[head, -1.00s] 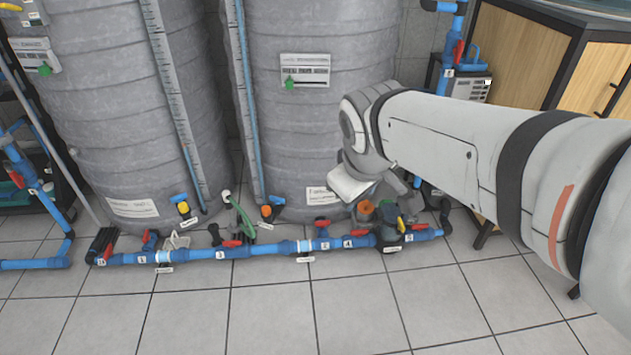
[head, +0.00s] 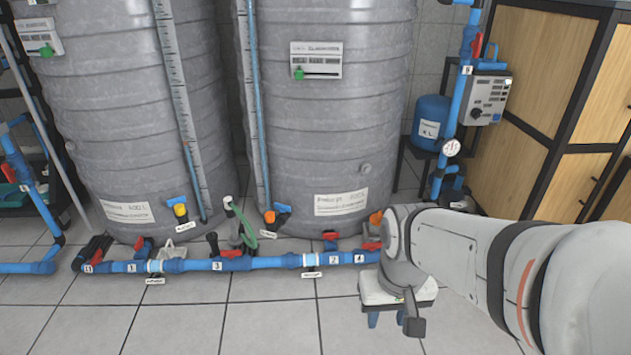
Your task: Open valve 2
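The valve labelled 2 (head: 330,241) sits on the blue floor pipe (head: 270,263) in front of the right tank, in the head view. It has a small red handle on a dark base, just above the white label 2. My gripper (head: 387,319) points down in front of the pipe, to the right of and nearer than valve 2. Its two blue fingertips show apart below the white gripper body, with nothing seen between them. My gripper is apart from valve 2 in the picture. My arm and gripper hide the pipe's right end.
Valve 4, with a red handle (head: 371,246), is just right of valve 2. Valve 3 (head: 231,253) and valve 1 (head: 139,248) stand to the left. Two grey tanks (head: 330,130) rise behind the pipe. The tiled floor (head: 250,325) in front is clear.

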